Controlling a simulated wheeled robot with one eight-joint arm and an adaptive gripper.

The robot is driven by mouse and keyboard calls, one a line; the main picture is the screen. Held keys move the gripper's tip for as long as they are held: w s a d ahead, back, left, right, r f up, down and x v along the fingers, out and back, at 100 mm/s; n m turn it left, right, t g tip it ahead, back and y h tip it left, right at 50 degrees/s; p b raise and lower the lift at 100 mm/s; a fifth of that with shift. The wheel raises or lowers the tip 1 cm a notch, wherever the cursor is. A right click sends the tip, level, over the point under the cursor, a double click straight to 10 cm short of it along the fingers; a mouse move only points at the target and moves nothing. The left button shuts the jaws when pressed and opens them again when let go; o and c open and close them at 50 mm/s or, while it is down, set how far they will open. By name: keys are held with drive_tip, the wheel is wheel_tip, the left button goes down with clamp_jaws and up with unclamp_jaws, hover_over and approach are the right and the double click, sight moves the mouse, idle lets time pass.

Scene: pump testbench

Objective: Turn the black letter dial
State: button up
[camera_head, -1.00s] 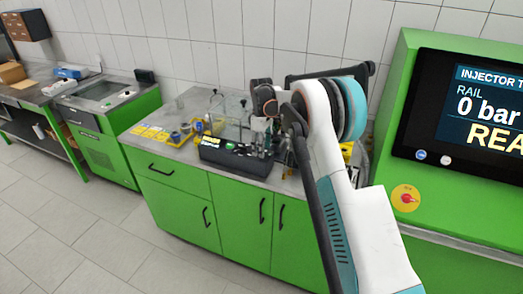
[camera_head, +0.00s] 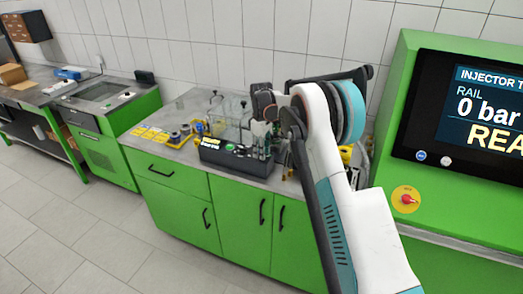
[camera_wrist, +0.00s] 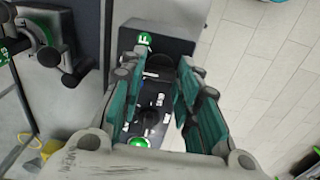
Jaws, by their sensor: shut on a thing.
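The black letter dial (camera_wrist: 159,66) shows as a dark round shape between my fingertips in the wrist view, partly covered by them. It sits on a black control box (camera_wrist: 180,45) with a green "F" mark beside it. My gripper (camera_wrist: 162,62) points down at the box, with one teal-padded finger on each side of the dial, shut on it. In the head view the black box (camera_head: 232,161) stands on the bench, and my gripper (camera_head: 262,142) is over its right part. The dial is hidden there.
A green bench (camera_head: 180,195) with a grey top carries the box. A clear-walled fixture (camera_head: 222,118) stands behind it, and yellow labelled parts (camera_head: 160,136) lie to the left. A large screen (camera_head: 470,110) is at the right. A green-marked device (camera_wrist: 40,35) is close by at upper left.

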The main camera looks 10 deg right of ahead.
drive_tip(key=m+b, duration=0.1)
drive_tip(key=m, duration=0.3)
drive_tip(key=shift+m, duration=0.4)
drive_tip(key=m, duration=0.4)
drive_tip(key=shift+m, duration=0.4)
drive_tip(key=o, duration=1.1)
drive_tip(key=shift+c, duration=0.2)
wheel_tip(320, 180, up, 12)
